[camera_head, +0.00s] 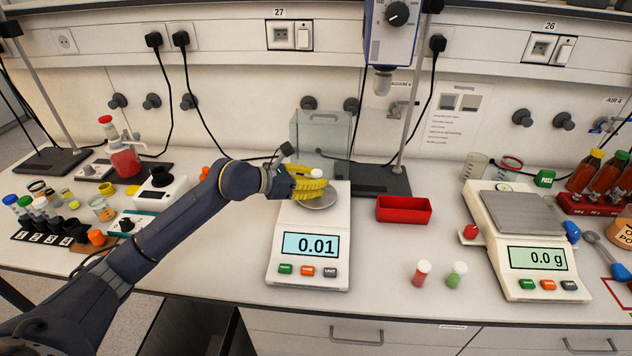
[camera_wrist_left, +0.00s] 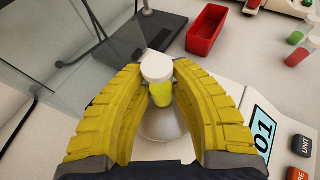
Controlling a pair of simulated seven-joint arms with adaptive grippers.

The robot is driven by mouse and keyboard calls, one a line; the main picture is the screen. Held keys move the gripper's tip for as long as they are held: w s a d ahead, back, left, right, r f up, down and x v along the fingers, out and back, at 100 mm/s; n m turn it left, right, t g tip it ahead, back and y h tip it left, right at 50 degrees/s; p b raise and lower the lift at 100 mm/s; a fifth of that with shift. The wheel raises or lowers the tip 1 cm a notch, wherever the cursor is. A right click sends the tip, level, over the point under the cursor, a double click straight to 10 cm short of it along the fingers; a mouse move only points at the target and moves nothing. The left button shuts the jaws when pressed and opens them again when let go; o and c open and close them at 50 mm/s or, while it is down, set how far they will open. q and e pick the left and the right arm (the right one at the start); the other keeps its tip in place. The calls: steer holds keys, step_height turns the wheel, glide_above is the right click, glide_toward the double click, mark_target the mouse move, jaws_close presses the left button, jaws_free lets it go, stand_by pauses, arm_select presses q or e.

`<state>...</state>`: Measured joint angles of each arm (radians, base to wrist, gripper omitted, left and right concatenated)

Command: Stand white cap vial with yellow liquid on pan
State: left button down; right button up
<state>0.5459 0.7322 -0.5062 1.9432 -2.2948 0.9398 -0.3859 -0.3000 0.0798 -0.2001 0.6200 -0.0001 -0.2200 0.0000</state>
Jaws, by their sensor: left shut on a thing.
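The white cap vial (camera_wrist_left: 161,93) holds yellow liquid and stands about upright between the yellow fingers of my left gripper (camera_wrist_left: 160,92). The gripper is shut on it. In the head view, its white cap (camera_head: 317,173) shows above the fingers (camera_head: 310,188), which hide most of the vial's body. The round metal pan (camera_head: 322,203) is on the left balance (camera_head: 311,226), directly below the gripper, and shows under the vial in the wrist view (camera_wrist_left: 162,128). I cannot tell whether the vial's base touches the pan. My right gripper is not in view.
The left balance display (camera_head: 311,245) reads 0.01. A glass shield (camera_head: 320,135) and a stand are behind it. A red tray (camera_head: 404,209), red vial (camera_head: 421,273) and green vial (camera_head: 456,275) are to the right. A second balance (camera_head: 527,240) has a square plate.

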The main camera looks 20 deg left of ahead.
arm_select(q)
steer(key=shift+f, duration=0.1)
steer(key=c, duration=1.2)
jaws_free()
steer(key=shift+r, duration=0.2)
steer(key=v, duration=1.2)
